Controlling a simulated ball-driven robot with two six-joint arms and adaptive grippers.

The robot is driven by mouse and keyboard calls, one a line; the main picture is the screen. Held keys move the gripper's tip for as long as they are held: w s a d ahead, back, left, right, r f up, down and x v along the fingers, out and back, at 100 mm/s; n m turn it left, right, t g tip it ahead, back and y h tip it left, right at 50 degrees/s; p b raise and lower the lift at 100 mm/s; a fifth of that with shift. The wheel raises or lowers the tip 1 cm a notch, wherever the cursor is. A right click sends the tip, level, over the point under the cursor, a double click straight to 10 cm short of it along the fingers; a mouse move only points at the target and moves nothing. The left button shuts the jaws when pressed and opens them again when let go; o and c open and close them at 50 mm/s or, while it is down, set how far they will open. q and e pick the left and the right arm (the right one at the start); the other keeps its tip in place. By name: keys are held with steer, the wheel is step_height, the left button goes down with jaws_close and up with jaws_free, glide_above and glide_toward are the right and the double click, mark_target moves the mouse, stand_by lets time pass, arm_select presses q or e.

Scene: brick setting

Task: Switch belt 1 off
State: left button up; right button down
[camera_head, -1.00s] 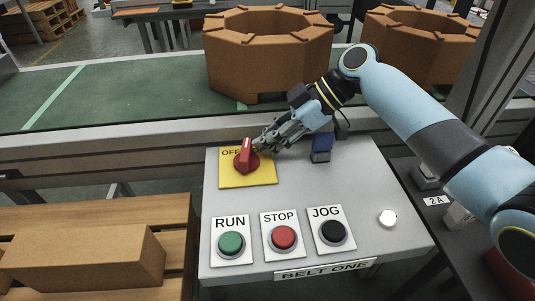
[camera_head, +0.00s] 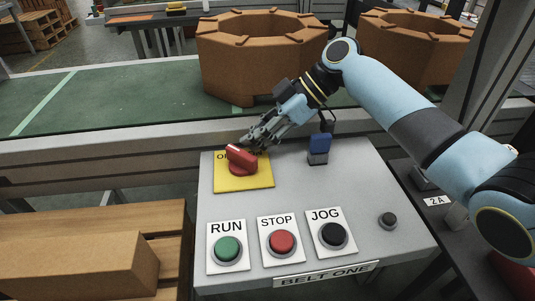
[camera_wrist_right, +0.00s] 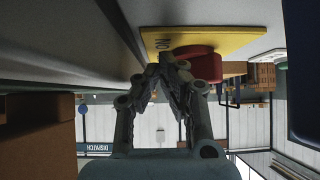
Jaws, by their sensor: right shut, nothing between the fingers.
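The grey control panel (camera_head: 350,190) labelled BELT ONE stands in front of the conveyor. Its red rotary knob (camera_head: 241,160) sits on a yellow plate (camera_head: 240,184), with its handle slanting to the upper left and partly covering the lettering. My right gripper (camera_head: 252,140) is shut and empty, right by the knob's far side; I cannot tell whether it touches. In the right wrist view the gripper (camera_wrist_right: 166,72) is beside the red knob (camera_wrist_right: 198,58). The small round lamp (camera_head: 388,220) at the panel's right is dark. My left gripper is not in view.
Green RUN (camera_head: 228,248), red STOP (camera_head: 282,241) and black JOG (camera_head: 333,234) buttons line the panel's front. A blue padlock-like block (camera_head: 319,144) stands right of the knob. Brown octagonal boxes (camera_head: 258,70) sit on the green belt (camera_head: 120,100). A carton (camera_head: 75,265) is at left.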

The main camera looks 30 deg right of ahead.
stand_by(0.5)
steer(key=v, duration=1.2)
